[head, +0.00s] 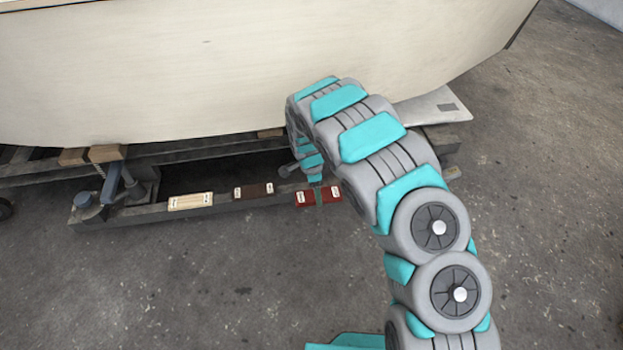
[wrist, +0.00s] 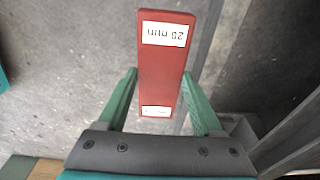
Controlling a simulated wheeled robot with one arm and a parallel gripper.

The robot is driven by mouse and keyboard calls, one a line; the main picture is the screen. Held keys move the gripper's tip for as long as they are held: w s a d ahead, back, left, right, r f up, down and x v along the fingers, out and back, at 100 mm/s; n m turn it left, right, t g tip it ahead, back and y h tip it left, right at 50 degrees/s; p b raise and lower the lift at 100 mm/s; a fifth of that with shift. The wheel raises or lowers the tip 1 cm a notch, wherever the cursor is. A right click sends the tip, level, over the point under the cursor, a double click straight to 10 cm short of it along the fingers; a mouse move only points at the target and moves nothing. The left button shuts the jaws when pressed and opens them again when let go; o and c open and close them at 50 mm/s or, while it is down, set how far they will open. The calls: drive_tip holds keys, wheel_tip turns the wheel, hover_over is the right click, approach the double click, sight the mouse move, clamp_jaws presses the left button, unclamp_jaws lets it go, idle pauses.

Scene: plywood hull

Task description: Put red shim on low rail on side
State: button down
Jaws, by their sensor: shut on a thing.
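The red shim (head: 304,199), a flat block with a white label at each end, shows in the head view by the near edge of the low rail (head: 235,206). My gripper (head: 318,188) is shut on its middle. In the wrist view the red shim (wrist: 162,65) stands lengthwise between the two green fingers of my gripper (wrist: 161,82), and its far label reads upside down. Grey floor shows beside it, and it looks held clear of the rail, but the gap cannot be judged. My arm hides the rail's right part.
A pale wooden shim (head: 190,201) and a dark brown shim (head: 253,190) lie on the rail to the left. A blue-grey jack or clamp (head: 112,185) stands at its left end. The cream hull (head: 180,70) overhangs behind. The floor in front is clear.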

drive_tip(key=w, duration=0.6)
drive_tip(key=w+a+f, duration=0.1)
drive_tip(key=w, duration=0.2)
drive_tip(key=shift+w, duration=0.2)
drive_tip(key=shift+w+f, duration=0.15)
drive_tip(key=shift+f+b, duration=0.3)
drive_tip(key=shift+f, duration=1.2)
drive_tip(key=shift+f, duration=0.2)
drive_tip(key=shift+c, duration=0.2)
unclamp_jaws()
